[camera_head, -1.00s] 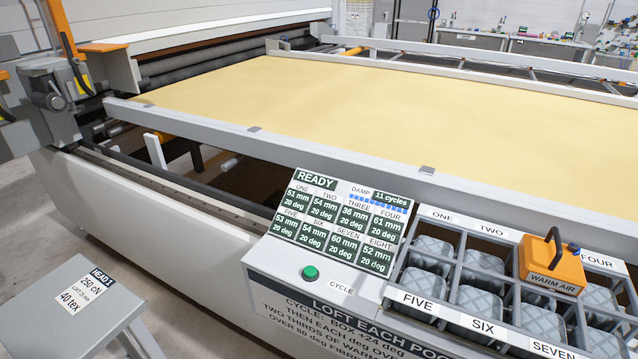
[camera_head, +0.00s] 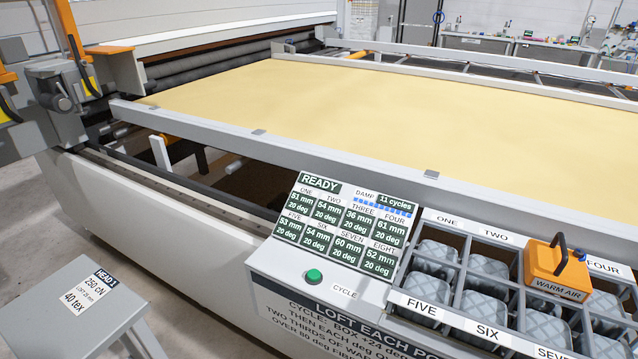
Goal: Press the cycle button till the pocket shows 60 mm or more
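The green cycle button (camera_head: 314,276) sits on the sloped front panel, left of the CYCLE label (camera_head: 345,291). The display (camera_head: 341,226) above it reads READY, DAMP and 11 cycles. It lists ONE 51 mm, TWO 54 mm, THREE 36 mm, FOUR 61 mm, FIVE 53 mm, SIX 54 mm, SEVEN 60 mm and EIGHT 52 mm, each at 20 deg. The orange WARM AIR box (camera_head: 557,270) with a black handle rests on the pocket rack (camera_head: 455,272), over the compartment between TWO and FOUR. Grey quilted pockets (camera_head: 483,308) fill other compartments. Neither gripper is in view.
A wide yellow quilt sheet (camera_head: 330,110) lies on the gantry behind a grey rail (camera_head: 300,147). A grey stool (camera_head: 75,305) with a HEAD 1 label stands at lower left. Bare floor shows around it. Benches line the far wall.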

